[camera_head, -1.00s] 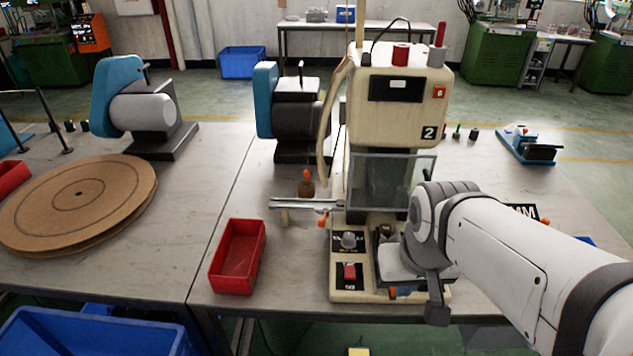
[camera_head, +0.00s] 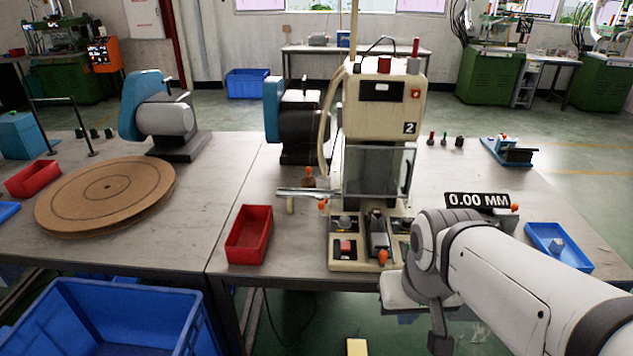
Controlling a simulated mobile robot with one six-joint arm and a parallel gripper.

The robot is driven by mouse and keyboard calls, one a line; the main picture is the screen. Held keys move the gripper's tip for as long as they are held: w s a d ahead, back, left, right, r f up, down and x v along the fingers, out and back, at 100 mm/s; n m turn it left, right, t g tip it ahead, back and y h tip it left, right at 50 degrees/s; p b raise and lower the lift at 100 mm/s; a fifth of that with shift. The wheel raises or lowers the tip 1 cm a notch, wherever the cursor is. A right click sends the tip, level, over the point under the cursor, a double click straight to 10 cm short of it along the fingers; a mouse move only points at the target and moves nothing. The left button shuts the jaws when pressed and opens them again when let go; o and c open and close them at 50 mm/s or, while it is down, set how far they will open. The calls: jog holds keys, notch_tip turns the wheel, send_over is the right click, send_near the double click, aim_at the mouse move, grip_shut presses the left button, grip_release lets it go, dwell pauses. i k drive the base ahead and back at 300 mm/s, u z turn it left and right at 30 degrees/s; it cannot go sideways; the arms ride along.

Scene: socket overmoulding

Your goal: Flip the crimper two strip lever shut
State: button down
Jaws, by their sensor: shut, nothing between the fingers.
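Crimper two (camera_head: 388,112) is the cream machine marked "2", standing on the bench with a clear guard on its front. On its base plate, a dark lever-like part (camera_head: 378,236) ends in an orange knob (camera_head: 383,257) at the front edge. Another orange knob (camera_head: 323,204) sits at the left by the metal rail. I cannot tell for certain which one is the strip lever. My wrist is at the lower right, in front of the bench and right of the base plate, apart from the orange knobs in the picture. My fingers do not show.
A red bin (camera_head: 249,234) stands left of the machine. A display reading 0.00 MM (camera_head: 478,200) and a blue tray (camera_head: 557,246) are to the right. A brown disc (camera_head: 106,193) lies on the left bench (camera_head: 185,225). A large blue crate (camera_head: 100,318) is below in front.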

aim_at(324, 199)
jog(key=z, duration=0.15)
jog(key=i, duration=0.9)
jog(key=u, duration=0.05)
